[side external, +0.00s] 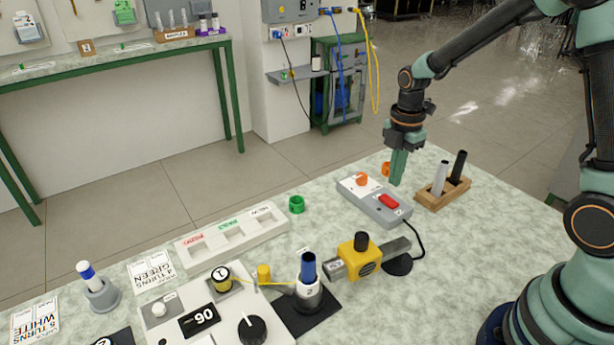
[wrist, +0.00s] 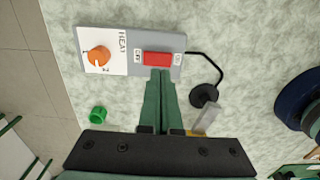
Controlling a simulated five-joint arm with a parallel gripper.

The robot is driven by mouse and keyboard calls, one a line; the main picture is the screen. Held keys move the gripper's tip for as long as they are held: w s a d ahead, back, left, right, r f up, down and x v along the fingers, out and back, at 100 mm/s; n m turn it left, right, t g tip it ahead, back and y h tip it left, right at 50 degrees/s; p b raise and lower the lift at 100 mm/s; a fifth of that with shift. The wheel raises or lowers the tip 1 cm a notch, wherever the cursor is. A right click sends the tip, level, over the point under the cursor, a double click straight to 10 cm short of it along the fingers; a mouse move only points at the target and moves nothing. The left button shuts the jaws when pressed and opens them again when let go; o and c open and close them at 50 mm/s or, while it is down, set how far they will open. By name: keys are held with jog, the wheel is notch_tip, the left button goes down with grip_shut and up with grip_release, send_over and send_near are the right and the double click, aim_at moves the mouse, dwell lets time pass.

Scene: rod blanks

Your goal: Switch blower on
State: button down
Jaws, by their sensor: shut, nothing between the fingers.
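The grey and white control box (side external: 352,188) lies on the bench and also shows in the wrist view (wrist: 125,38). It carries a red rocker switch (side external: 389,201), seen in the wrist view (wrist: 157,59) between two small labels, and an orange heat knob (wrist: 99,56). The yellow blower (side external: 358,262) with its grey nozzle sits nearer the front, by a black round base (side external: 397,265); a black cable runs from the box towards it. My gripper (side external: 396,183) is shut and empty, pointing down above the switch end of the box. In the wrist view its fingertips (wrist: 160,74) overlap the switch's lower edge; contact cannot be told.
A wooden rack (side external: 446,192) with a grey and a black rod stands right of the box. A green ring (side external: 296,205) lies to its left. A blue-topped rod holder (side external: 308,285) and a white sorting tray (side external: 235,233) stand further left.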

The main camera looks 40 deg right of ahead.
aim_at(386, 197)
notch_tip(386, 197, up, 9)
jog(key=shift+r, duration=0.15)
dwell(0.4)
jog(key=shift+w+d, duration=0.1)
jog(key=shift+w, duration=0.65)
notch_tip(386, 197, down, 14)
jog(key=shift+f, duration=0.1)
dwell(0.4)
